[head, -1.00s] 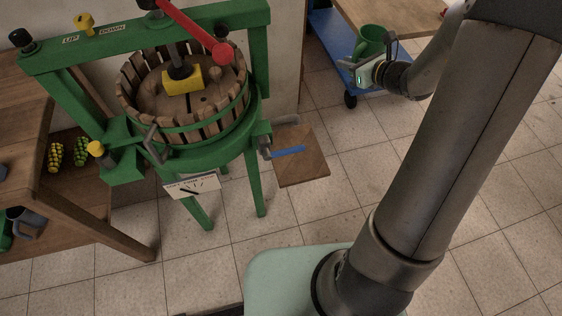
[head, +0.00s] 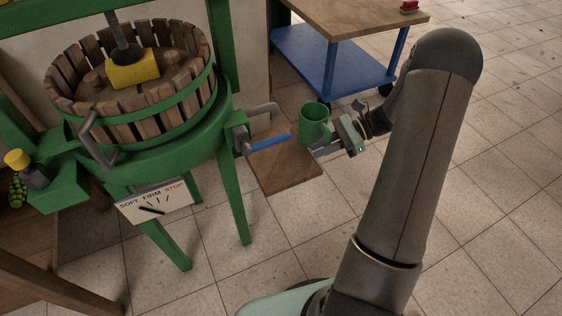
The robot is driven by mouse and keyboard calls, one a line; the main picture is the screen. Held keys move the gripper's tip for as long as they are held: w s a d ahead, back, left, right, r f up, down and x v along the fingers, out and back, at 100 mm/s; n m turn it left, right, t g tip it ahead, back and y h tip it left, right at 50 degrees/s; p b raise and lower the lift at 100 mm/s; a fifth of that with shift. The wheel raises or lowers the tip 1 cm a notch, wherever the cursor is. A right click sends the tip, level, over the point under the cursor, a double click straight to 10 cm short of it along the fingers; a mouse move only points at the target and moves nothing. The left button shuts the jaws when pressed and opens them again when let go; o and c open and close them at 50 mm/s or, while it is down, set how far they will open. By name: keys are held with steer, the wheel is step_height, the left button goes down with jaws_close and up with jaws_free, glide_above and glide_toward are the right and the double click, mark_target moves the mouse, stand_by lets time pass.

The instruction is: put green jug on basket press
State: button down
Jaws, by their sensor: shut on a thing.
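The green jug (head: 313,121) is held in my gripper (head: 325,147), which is shut on it from the right. The jug looks upright, with its open top facing up. In the picture it overlaps the far right corner of a low wooden board, and I cannot tell its exact height. The basket press (head: 143,130) stands to the left, a green frame around a basket of wooden slats. A yellow block (head: 133,68) on a screw sits inside the basket. The wooden board (head: 283,168) juts from the right side of the press, below a crank handle.
The crank with a blue grip (head: 270,141) sticks out over the board from the press. A blue trolley with a wooden top (head: 350,20) stands behind. A sign (head: 153,200) hangs at the press front. The tiled floor on the right is open.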

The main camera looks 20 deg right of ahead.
steer(key=a+b, duration=0.1)
steer(key=a, duration=0.6)
steer(key=shift+a+b, duration=0.3)
steer(key=b+x, duration=0.2)
steer(key=x, duration=0.2)
steer(key=shift+f, duration=0.1)
steer(key=c, duration=1.8)
jaws_free()
steer(key=shift+f, duration=0.1)
steer(key=o, duration=0.4)
